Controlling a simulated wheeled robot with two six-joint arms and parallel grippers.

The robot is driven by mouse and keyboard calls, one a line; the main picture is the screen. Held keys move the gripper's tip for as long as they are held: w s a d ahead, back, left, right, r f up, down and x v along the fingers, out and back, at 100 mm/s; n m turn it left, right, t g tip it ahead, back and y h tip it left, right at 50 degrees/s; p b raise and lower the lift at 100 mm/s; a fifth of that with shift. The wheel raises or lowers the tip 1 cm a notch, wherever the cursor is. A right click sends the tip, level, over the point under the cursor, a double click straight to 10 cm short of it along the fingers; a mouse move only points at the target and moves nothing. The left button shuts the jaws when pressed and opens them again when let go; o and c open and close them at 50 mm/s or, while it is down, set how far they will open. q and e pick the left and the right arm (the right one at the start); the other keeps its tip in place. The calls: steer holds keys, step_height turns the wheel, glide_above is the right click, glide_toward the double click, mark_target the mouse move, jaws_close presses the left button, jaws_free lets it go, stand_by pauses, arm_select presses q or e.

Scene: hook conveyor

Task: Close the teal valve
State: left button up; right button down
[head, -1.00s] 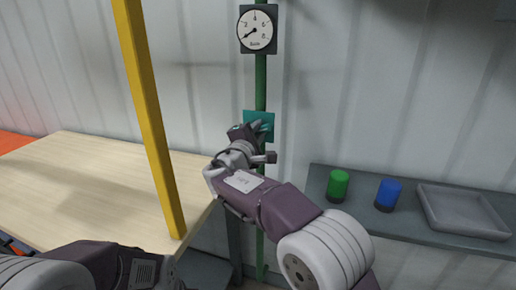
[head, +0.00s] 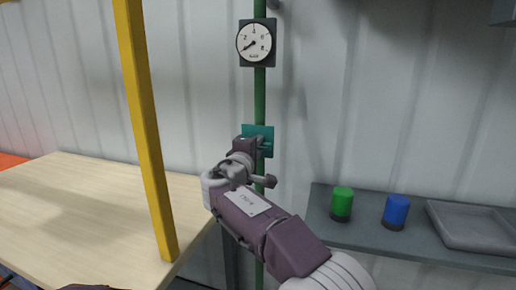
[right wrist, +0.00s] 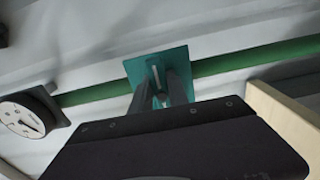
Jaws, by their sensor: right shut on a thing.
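The teal valve (head: 265,131) sits on a vertical green pipe (head: 260,92) against the wall, below a round gauge (head: 255,42). In the right wrist view its square teal plate (right wrist: 137,68) shows behind my fingers. My right gripper (head: 261,144) is at the valve, mostly covered by its own wrist in the head view. In the right wrist view my right gripper (right wrist: 163,93) is shut on the valve's handle (right wrist: 155,76), a narrow pale bar between the fingers. Most of the handle is hidden. My left gripper is out of view.
A yellow post (head: 146,130) stands left of my right arm, before a wooden table (head: 80,210). On the right, a grey shelf (head: 365,232) holds a green cylinder (head: 342,200), a blue cylinder (head: 396,209) and a grey tray (head: 470,246).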

steer(key=shift+r, duration=0.15)
steer(key=c, duration=1.6)
jaws_free()
steer(key=o, duration=0.3)
steer(key=shift+w, duration=0.15)
steer(key=b+v, duration=0.2)
steer(key=v, duration=0.7)
